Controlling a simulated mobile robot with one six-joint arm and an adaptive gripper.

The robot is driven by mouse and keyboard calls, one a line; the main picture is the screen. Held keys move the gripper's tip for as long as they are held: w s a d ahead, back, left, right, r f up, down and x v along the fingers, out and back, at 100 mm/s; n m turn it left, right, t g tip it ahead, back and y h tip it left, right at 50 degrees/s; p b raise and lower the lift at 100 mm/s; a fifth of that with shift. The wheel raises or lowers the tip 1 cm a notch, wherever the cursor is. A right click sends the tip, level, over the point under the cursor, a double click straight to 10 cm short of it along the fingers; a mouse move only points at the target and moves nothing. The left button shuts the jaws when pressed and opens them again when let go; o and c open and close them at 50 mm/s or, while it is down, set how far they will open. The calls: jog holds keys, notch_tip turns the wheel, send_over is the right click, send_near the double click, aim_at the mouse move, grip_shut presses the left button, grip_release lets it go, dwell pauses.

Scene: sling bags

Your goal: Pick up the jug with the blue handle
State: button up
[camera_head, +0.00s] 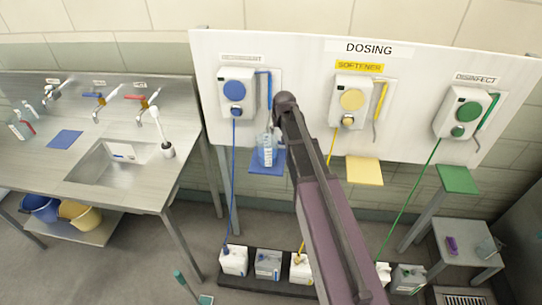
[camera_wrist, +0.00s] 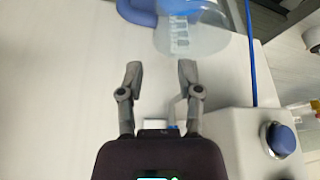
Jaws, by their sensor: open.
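A clear jug (camera_head: 267,152) with white markings stands on the blue shelf (camera_head: 267,168) below the blue dispenser in the head view. In the wrist view the jug (camera_wrist: 195,32) is at the top, partly cut off, with a blue curved part (camera_wrist: 138,11) beside it that looks like its handle. My gripper (camera_wrist: 160,76) is open and empty, its fingertips pointing toward the jug. In the wrist view there is a small gap between the fingertips and the jug. In the head view my arm hides the gripper.
A blue hose (camera_head: 234,170) hangs left of the jug. The blue-knobbed dispenser (camera_wrist: 238,140) is close beside my gripper. A yellow shelf (camera_head: 364,170) and a green shelf (camera_head: 457,179) are to the right. A sink counter (camera_head: 60,165) is at left.

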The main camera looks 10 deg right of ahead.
aim_at(277, 140)
jog(key=shift+b+x, duration=1.75)
jog(key=shift+x, duration=0.45)
jog(key=shift+d, duration=0.1)
jog(key=shift+f, duration=0.1)
jog(key=b+x, duration=0.3)
jog(key=shift+s+f, duration=0.25)
jog(key=shift+f, duration=0.05)
jog(key=shift+b+x, duration=0.85)
jog(key=shift+b, duration=0.15)
jog(key=shift+d+r, duration=0.1)
jog(key=shift+d, duration=0.05)
grip_shut()
